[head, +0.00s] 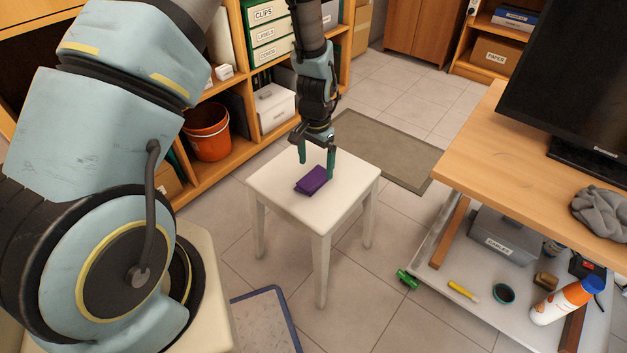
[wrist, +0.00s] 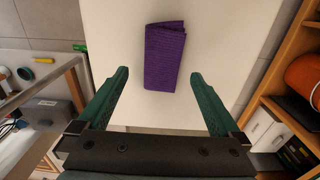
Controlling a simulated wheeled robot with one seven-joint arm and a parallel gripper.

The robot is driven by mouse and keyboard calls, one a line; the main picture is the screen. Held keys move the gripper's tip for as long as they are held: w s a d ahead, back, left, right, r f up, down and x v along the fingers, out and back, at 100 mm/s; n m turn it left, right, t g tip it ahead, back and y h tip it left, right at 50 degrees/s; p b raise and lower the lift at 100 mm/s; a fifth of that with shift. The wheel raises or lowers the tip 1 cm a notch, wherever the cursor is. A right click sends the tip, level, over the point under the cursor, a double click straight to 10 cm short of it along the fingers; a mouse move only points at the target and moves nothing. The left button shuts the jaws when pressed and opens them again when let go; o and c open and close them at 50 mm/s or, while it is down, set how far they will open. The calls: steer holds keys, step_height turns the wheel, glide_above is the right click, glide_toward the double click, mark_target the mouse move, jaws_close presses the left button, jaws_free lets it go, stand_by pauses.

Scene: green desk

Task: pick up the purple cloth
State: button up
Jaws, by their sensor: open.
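The purple cloth (head: 312,180) lies folded on top of a small white stool (head: 272,175). In the wrist view the cloth (wrist: 163,58) is a neat upright rectangle on the white seat (wrist: 225,40). My gripper (head: 316,168) hangs pointing down over the stool, with its green fingers on either side of the cloth in the head view. In the wrist view the fingers (wrist: 158,80) are wide apart and empty, and the cloth lies mostly beyond the fingertips, between their lines. I cannot tell the exact height of the fingertips above the seat.
A wooden desk (head: 480,150) with a monitor and grey cloth (head: 602,211) stands at right. A shelf with an orange bucket (head: 207,132) is at left. A green item (head: 407,279) and a blue-edged tray (head: 265,318) lie low in front. The stool top around the cloth is clear.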

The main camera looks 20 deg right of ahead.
mark_target(315, 175)
step_height(315, 175, down, 4)
steer(key=shift+w+a+f, duration=0.1)
steer(key=shift+w+f, duration=0.05)
steer(key=shift+f, duration=0.1)
steer(key=c, duration=1.5)
steer(key=shift+o, duration=0.2)
step_height(315, 175, up, 10)
